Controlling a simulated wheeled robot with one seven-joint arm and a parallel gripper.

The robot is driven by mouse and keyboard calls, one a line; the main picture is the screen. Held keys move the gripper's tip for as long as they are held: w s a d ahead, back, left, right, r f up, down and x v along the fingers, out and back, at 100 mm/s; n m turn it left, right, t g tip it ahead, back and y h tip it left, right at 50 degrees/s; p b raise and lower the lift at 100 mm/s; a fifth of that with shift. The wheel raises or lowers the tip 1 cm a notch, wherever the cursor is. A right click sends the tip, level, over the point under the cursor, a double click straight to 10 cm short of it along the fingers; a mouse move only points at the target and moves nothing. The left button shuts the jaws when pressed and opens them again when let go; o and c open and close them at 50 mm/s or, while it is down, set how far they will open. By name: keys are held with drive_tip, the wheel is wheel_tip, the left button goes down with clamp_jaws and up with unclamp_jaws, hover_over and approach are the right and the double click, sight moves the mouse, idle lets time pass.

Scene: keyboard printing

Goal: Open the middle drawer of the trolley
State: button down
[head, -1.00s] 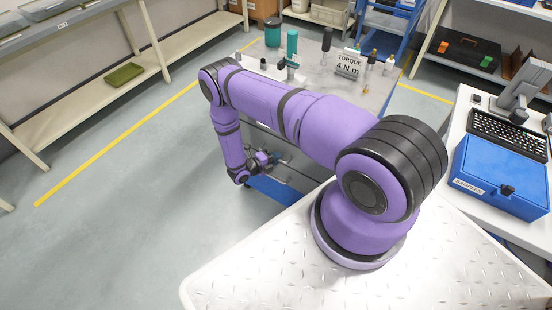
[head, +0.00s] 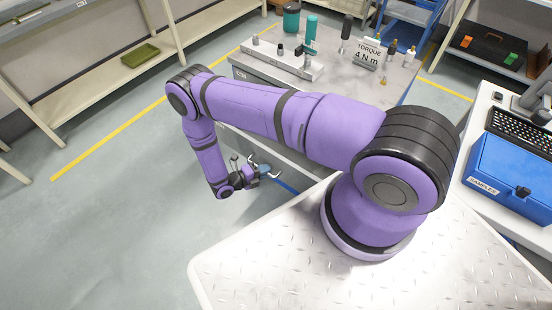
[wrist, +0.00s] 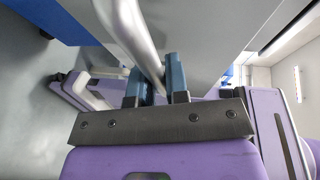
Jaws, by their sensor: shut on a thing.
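The trolley (head: 240,72) is a grey metal cabinet beyond my arm in the head view. My forearm covers much of its front. My gripper (head: 264,170) is low at that front, beside a pale bar handle. In the wrist view, the blue fingers of my gripper (wrist: 161,74) are shut on a round grey bar handle (wrist: 142,38), one finger on each side. A plain grey panel (wrist: 198,35) fills the space beside the handle. I cannot tell which drawer the handle belongs to, or how far that drawer stands out.
At right, a white bench holds a blue box (head: 515,165) and a keyboard (head: 520,133). Floor to the left is clear, crossed by a yellow line (head: 110,140).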

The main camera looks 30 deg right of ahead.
drive_tip(key=a, duration=0.2)
drive_tip(key=s+a, duration=0.2)
drive_tip(key=a, duration=0.1)
drive_tip(key=shift+a, duration=0.3)
drive_tip(key=c, duration=1.1)
unclamp_jaws()
drive_tip(key=shift+c, duration=0.2)
drive_tip(key=a+r, duration=0.2)
drive_tip(key=a, duration=0.8)
drive_tip(key=shift+w+a, duration=0.25)
drive_tip(key=shift+a, duration=0.05)
